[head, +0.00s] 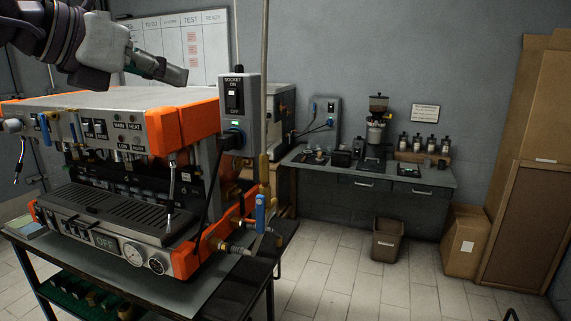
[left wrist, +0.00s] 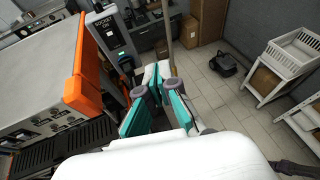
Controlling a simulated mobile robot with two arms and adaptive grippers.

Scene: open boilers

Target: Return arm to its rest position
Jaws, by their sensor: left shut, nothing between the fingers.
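My left gripper (head: 180,74) hangs in the air above the orange and grey espresso machine, at the upper left of the head view. Its arm comes in from the left edge. It points right, toward the socket box, and is apart from the machine. In the left wrist view its teal and grey fingers (left wrist: 157,72) are shut with nothing between them. My right gripper is in neither view.
The espresso machine (head: 185,124) stands on a dark cart. The grey socket box (head: 235,88) and a tall pole (head: 265,70) stand right of the gripper. A back bench (head: 440,177), bin (head: 387,243) and cardboard boxes (head: 467,243) lie beyond. Floor between is clear.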

